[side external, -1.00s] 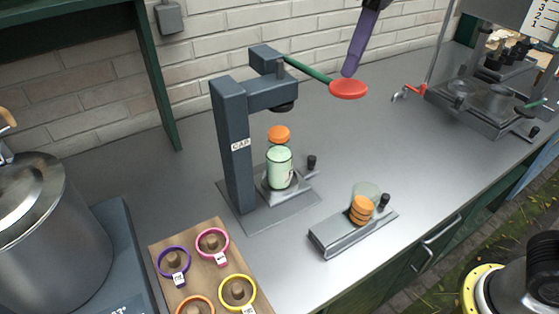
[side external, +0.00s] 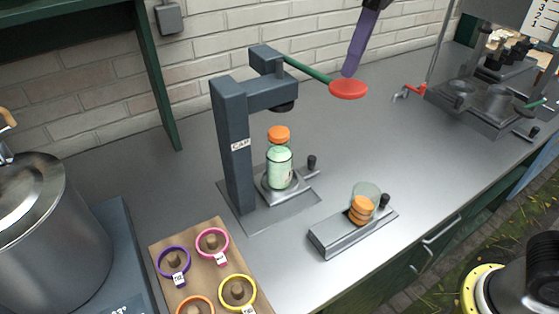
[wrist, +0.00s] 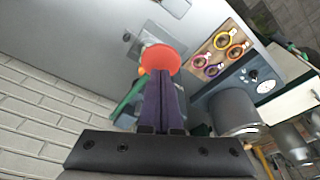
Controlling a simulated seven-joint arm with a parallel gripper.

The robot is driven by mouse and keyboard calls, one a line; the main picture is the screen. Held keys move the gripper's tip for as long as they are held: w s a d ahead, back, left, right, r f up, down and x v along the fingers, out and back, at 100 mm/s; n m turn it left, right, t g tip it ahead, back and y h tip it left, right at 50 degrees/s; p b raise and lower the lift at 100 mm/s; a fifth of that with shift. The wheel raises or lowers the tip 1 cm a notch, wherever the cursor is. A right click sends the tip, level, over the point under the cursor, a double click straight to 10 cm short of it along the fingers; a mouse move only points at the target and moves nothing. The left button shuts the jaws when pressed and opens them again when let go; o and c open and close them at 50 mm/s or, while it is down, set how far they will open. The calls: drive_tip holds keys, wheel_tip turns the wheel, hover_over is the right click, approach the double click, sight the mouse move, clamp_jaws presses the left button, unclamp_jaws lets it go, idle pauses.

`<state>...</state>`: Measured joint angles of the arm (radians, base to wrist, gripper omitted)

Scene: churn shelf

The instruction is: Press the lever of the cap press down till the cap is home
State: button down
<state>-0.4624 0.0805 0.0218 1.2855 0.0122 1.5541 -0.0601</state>
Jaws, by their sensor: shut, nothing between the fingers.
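The cap press (side external: 232,140) is a dark blue-grey frame marked CAP. Its lever (side external: 310,71) is a green bar sticking out to the right, ending in a red round pad (side external: 348,89). A pale green bottle (side external: 279,168) stands upright on the press base under the ram, with an orange cap (side external: 279,134) on its top. The ram (side external: 284,105) is above the cap, with a gap between. My gripper (side external: 349,74) has purple fingers, shut and empty, with tips at the red pad's top. In the wrist view the fingers (wrist: 164,100) overlap the red pad (wrist: 160,57); contact is hard to tell.
A cap dispenser (side external: 350,228) with orange caps stands right of the press. A board with coloured rings (side external: 207,262) and a steel pot (side external: 55,235) are at left. Another apparatus (side external: 485,110) stands at back right. The counter between is clear.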

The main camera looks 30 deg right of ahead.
sight(351, 86)
drive_tip(key=shift+f, duration=0.1)
idle(0.3)
drive_tip(key=shift+f, duration=1.55)
drive_tip(key=shift+s+f, duration=0.1)
drive_tip(key=shift+f, duration=0.7)
